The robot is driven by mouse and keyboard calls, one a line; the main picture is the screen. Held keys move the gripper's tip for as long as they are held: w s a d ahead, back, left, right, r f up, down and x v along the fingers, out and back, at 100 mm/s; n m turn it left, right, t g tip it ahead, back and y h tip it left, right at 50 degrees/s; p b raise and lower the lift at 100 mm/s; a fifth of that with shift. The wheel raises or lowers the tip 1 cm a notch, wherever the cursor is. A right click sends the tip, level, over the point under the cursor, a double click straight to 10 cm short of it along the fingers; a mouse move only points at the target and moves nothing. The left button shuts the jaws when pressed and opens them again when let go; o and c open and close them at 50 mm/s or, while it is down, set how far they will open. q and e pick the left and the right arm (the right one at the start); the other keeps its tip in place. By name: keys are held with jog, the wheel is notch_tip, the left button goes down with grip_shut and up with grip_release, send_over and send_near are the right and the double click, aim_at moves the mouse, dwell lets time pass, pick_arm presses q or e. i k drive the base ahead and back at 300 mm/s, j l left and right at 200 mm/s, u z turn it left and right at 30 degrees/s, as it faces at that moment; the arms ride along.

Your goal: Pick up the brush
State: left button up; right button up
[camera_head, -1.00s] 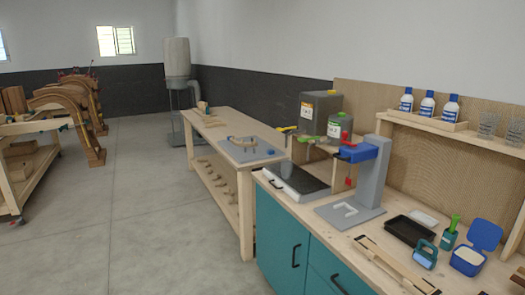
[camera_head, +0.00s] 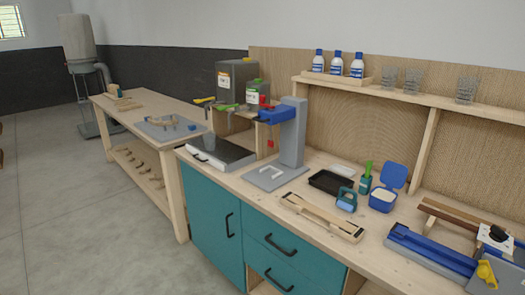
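I cannot clearly make out which thing is the brush. A green handle (camera_head: 368,168) stands upright in a small teal cup (camera_head: 364,185) on the workbench (camera_head: 230,180); its lower end is hidden in the cup, and it may be the brush. A teal block with a looped handle (camera_head: 346,200) sits just in front of it. Neither of my grippers is in view.
A black tray (camera_head: 326,182) and an open blue box (camera_head: 383,199) flank the cup. A wooden jig (camera_head: 322,217) lies in front. A grey stand with a blue head (camera_head: 290,130) is to the left, a blue tool (camera_head: 430,250) to the right. Open floor (camera_head: 80,220) lies at left.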

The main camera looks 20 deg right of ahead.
aim_at(369, 163)
jog(key=z, duration=1.4)
